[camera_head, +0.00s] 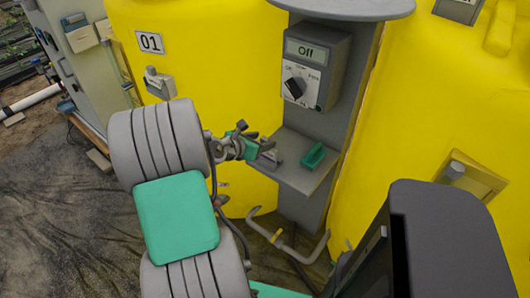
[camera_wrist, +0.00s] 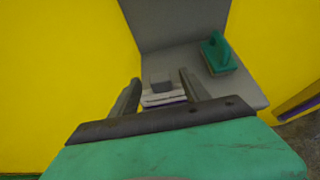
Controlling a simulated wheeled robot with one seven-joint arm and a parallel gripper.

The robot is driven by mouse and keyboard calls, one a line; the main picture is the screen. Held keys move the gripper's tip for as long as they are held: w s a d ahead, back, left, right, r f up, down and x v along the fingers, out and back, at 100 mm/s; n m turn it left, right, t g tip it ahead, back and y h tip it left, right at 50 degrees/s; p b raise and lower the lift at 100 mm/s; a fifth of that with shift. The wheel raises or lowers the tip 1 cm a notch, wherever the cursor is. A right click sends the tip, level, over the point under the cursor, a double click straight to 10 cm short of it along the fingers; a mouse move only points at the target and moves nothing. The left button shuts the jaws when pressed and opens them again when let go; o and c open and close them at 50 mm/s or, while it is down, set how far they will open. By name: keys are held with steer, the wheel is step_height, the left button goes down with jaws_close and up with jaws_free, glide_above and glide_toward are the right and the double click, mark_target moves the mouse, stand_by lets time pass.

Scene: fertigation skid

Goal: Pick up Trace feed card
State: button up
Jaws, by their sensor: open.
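My gripper (camera_wrist: 160,82) is open over the grey shelf (camera_wrist: 194,74), its fingers pointing towards the post. A small whitish card-like piece (camera_wrist: 163,99) with a purple edge and a grey block on top shows between the fingers, with space at either side. No label is readable, so I cannot tell for sure that it is the Trace feed card. In the head view my gripper (camera_head: 268,157) is at the left part of the shelf (camera_head: 300,180) and largely hides that piece. A green piece with a raised grip (camera_head: 313,156) sits to the right; it also shows in the wrist view (camera_wrist: 218,54).
A grey control box (camera_head: 317,65) reading "Off", with a black knob, is mounted on the post above the shelf. Yellow tanks (camera_head: 225,60) stand on both sides. Bent pipe handles (camera_head: 285,240) are below the shelf.

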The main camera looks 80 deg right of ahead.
steer(key=shift+s+d+f, duration=0.15)
steer(key=shift+d+f, duration=0.05)
steer(key=shift+d, duration=0.15)
steer(key=shift+c, duration=0.5)
jaws_close()
